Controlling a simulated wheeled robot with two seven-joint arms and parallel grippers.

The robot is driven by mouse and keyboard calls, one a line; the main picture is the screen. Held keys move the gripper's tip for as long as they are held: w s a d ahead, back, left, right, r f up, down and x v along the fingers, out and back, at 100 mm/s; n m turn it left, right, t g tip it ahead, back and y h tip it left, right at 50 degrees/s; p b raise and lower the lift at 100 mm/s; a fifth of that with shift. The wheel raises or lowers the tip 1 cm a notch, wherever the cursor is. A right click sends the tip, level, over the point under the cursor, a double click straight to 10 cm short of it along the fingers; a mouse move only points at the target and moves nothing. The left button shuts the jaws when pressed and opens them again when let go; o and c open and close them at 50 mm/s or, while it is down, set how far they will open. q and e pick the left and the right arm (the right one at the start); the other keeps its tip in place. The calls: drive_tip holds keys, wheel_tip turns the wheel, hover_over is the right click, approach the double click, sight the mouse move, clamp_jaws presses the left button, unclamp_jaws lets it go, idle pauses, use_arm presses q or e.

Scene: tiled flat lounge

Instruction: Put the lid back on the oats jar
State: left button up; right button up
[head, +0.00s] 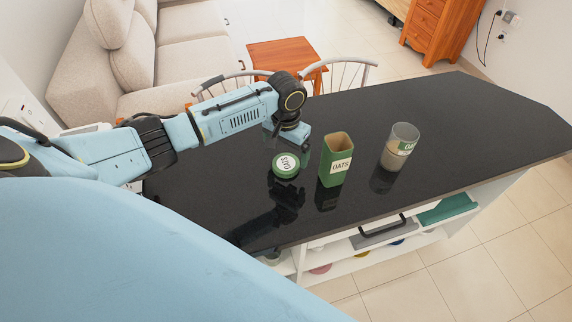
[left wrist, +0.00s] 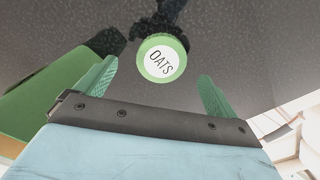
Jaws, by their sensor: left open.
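A round green lid (head: 286,165) with a white OATS label lies flat on the black counter, label up. My left gripper (head: 288,138) is just behind it in the head view, low over the counter. In the left wrist view the lid (left wrist: 161,58) shows beyond and between the two green fingers (left wrist: 158,86), which are apart and empty. A green square canister (head: 336,160) labelled OATS stands upright and open-topped right of the lid. My right gripper is out of view.
The black countertop (head: 470,125) is clear to the right. The green canister (left wrist: 45,115) is close on the left in the wrist view. Chairs (head: 345,70) stand behind the counter, and open shelves (head: 375,240) with several items are below its front edge.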

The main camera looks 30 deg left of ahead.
sight(285, 164)
use_arm(q)
drive_tip(key=shift+a+f, duration=0.2)
drive_tip(key=shift+f, duration=2.45)
drive_tip(key=c, duration=1)
drive_tip(key=shift+r, duration=0.1)
drive_tip(key=shift+c, duration=0.2)
wheel_tip(285, 164, up, 10)
drive_tip(key=shift+p, duration=0.3)
